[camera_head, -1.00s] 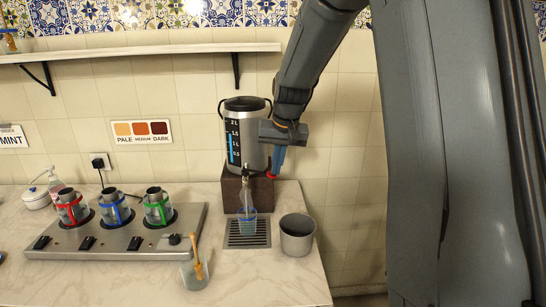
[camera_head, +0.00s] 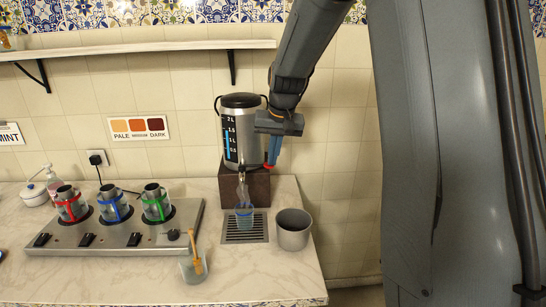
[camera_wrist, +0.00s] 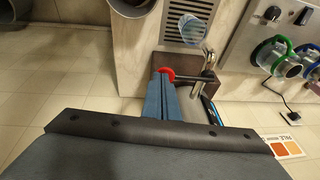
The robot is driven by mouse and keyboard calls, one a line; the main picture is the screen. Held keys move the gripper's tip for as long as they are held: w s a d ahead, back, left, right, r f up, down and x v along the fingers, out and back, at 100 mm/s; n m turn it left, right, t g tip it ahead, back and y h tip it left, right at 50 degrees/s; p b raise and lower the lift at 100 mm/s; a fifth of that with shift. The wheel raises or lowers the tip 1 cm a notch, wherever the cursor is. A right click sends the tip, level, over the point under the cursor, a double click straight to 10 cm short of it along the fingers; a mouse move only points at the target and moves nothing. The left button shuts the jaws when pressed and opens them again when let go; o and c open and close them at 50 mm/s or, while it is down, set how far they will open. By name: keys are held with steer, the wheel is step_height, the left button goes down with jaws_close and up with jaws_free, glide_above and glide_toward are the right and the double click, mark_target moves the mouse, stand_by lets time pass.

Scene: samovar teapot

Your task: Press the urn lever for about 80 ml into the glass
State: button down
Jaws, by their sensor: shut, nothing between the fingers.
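The metal urn (camera_head: 238,140) with a black lid and a level scale stands on a dark block. Its lever has a red tip (camera_head: 267,166) on the right side, which also shows in the wrist view (camera_wrist: 167,74). My gripper (camera_head: 271,162) is shut and empty, its blue fingertips at the red tip; whether they touch it I cannot tell. The glass (camera_head: 245,219) stands upright below the spout (camera_wrist: 208,58). A pale streak shows between spout and glass; I cannot tell if it is water or steam. The liquid level is too small to read.
The glass stands on a slotted drip tray (camera_head: 245,239). A grey metal pot (camera_head: 293,231) is right of it. A cup with a wooden stick (camera_head: 194,266) stands in front. A heater plate (camera_head: 120,238) with red, green and blue-banded vessels is at left. A shelf (camera_head: 130,52) hangs above.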

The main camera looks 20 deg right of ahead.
steer(key=w+v, duration=0.1)
steer(key=v, duration=1.2)
steer(key=shift+d+r, duration=0.35)
steer(key=shift+s, duration=0.15)
steer(key=s+a+f+n+g+b, duration=0.1)
steer(key=s+a+f, duration=0.2)
steer(key=s+f, duration=0.8)
steer(key=s+a+f+n+g, duration=0.1)
steer(key=s+a+f, duration=0.3)
steer(key=s+f, duration=0.7)
steer(key=shift+s+a+f+n+b, duration=0.15)
steer(key=shift+s+f+n+b, duration=0.25)
steer(key=shift+f+n, duration=0.4)
